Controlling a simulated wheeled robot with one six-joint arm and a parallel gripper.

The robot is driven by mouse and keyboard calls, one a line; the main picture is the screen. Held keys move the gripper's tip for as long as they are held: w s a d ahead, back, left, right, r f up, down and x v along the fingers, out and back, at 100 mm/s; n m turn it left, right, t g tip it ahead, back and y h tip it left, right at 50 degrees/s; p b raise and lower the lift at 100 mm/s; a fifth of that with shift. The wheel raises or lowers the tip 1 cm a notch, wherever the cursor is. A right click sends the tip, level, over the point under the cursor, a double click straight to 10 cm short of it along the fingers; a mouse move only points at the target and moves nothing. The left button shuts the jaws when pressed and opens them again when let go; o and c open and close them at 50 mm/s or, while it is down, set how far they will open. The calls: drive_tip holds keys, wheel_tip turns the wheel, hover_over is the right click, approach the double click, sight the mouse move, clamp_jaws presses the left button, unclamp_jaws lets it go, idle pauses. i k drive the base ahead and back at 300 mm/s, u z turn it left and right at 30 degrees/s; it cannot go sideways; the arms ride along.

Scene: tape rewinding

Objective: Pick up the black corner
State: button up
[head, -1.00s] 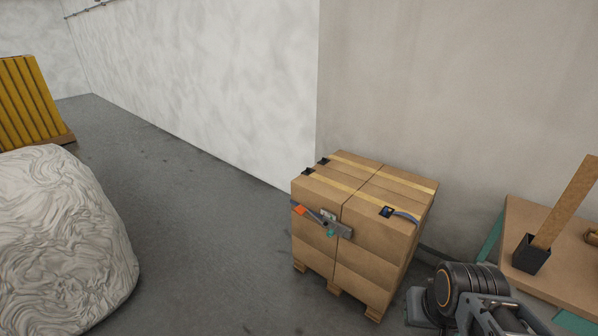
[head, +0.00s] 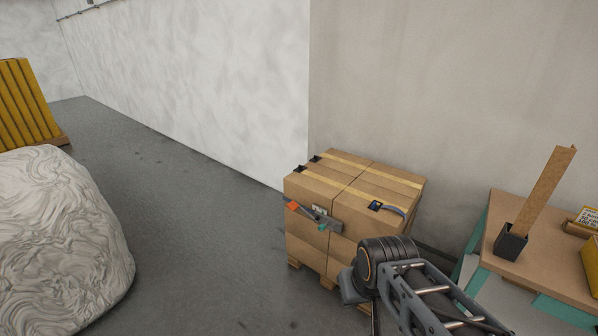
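Small black corners sit on the top edges of a stack of cardboard boxes (head: 390,198). Two, a black corner (head: 299,169) and another black corner (head: 314,158), are at the left edge under the ends of yellow straps. A third black corner (head: 375,205) is on the near right part of the top, with a grey-blue curved strip beside it. My arm shows at the lower right, its dark ribbed joint in front of the boxes' lower right side. My gripper cannot be made out in this view.
A grey tool with orange and teal parts (head: 322,219) is against the boxes' front. At right a table (head: 560,262) bears a black holder (head: 511,241) with an upright brown board. A wrapped white bundle (head: 60,230) stands left. The floor between is clear.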

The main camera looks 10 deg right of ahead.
sight(301, 168)
drive_tip(key=u, duration=0.15)
drive_tip(key=i, duration=0.3)
drive_tip(key=u, duration=0.6)
drive_tip(key=i, duration=2.25)
drive_tip(key=z, duration=1.15)
drive_tip(key=i, duration=0.35)
drive_tip(key=z, duration=0.1)
